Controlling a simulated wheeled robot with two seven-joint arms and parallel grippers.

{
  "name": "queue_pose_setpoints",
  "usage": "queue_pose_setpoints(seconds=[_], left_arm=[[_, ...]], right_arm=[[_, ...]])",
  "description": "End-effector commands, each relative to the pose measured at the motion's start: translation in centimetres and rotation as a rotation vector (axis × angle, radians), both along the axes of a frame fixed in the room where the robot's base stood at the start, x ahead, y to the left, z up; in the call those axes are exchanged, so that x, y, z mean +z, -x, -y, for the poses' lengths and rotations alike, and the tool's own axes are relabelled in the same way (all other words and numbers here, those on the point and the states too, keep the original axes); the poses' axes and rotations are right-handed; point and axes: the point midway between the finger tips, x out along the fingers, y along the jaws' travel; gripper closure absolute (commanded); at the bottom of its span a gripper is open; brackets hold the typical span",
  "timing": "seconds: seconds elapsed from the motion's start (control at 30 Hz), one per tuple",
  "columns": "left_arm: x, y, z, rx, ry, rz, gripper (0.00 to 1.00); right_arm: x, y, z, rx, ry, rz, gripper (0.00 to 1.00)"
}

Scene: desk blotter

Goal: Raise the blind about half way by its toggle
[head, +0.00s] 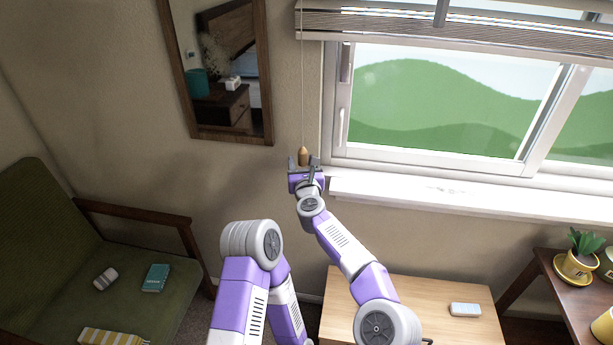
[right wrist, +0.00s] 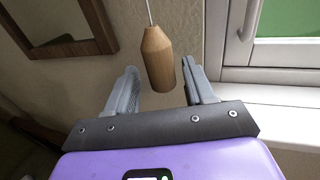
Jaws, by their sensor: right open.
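The toggle (head: 303,155) is a small wooden piece hanging upright on a thin cord (head: 302,90) left of the window. It also shows in the right wrist view (right wrist: 158,62). My right gripper (head: 303,164) is open, with one finger on each side of the toggle. In the right wrist view the toggle hangs between the two fingers (right wrist: 160,78), with a gap visible on each side. The blind (head: 460,32) is a stack of slats across the top of the window; its upper part is cut off. My left arm shows at lower centre, but its gripper does not.
A framed mirror (head: 268,110) hangs left of the cord. The window frame (head: 338,130) and white sill (head: 430,200) are close on the right. Below stand a wooden table (head: 400,290) with a small white object, and a green armchair (head: 45,220).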

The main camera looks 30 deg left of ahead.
Motion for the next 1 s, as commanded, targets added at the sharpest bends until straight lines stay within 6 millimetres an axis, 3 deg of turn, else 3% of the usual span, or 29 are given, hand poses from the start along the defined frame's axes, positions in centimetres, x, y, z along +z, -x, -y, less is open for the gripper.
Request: queue_pose_setpoints(seconds=[1.0], left_arm=[[-0.4, 0.0, 0.0, 0.0, 0.0, 0.0, 0.57]], right_arm=[[0.0, 5.2, 4.2, -0.001, -0.006, 0.007, 0.47]])
